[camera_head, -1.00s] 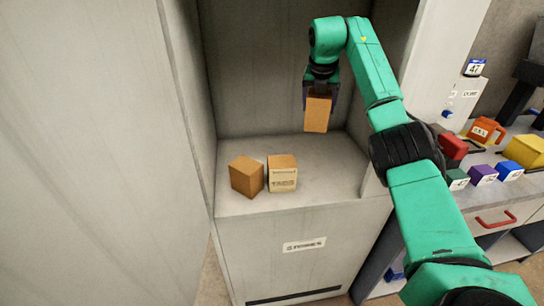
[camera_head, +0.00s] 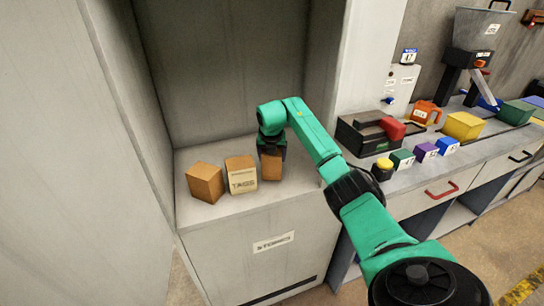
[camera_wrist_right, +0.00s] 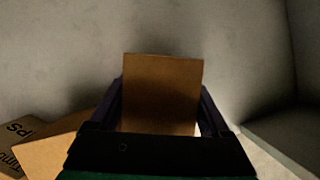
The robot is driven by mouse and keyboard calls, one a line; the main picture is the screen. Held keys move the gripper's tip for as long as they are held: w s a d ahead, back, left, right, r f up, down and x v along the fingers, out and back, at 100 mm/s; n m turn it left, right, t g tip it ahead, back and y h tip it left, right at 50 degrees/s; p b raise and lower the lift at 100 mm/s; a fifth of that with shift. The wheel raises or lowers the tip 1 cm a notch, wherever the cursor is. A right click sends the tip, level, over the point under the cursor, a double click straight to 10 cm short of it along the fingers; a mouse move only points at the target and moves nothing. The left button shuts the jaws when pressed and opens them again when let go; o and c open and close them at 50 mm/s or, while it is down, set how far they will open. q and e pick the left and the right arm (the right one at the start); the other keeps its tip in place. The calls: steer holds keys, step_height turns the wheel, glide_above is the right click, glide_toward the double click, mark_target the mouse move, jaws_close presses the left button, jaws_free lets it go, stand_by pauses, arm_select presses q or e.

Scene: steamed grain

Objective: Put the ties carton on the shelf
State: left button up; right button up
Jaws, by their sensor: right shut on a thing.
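My right gripper (camera_head: 271,150) is shut on a brown carton (camera_head: 271,167), low over the light grey shelf surface (camera_head: 262,196). The held carton also shows between the fingers in the right wrist view (camera_wrist_right: 162,95). Its label is not visible, so I cannot read which carton it is. It looks at or very near the shelf; I cannot tell if it touches. To its left stands a carton labelled TAGS (camera_head: 241,175), close beside it. Further left is a plain-sided brown carton (camera_head: 205,183). My left gripper is not in view.
The cabinet's side wall (camera_head: 110,110) rises on the left and its right wall (camera_head: 322,70) on the right. Shelf room is free right of the held carton.

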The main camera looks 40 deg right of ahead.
steer(key=shift+f, duration=0.1)
steer(key=o, duration=1.5)
steer(key=shift+o, duration=0.2)
steer(key=b+v, duration=0.1)
steer(key=v, duration=1.1)
steer(key=shift+b, duration=0.35)
steer(key=shift+s+f, duration=0.1)
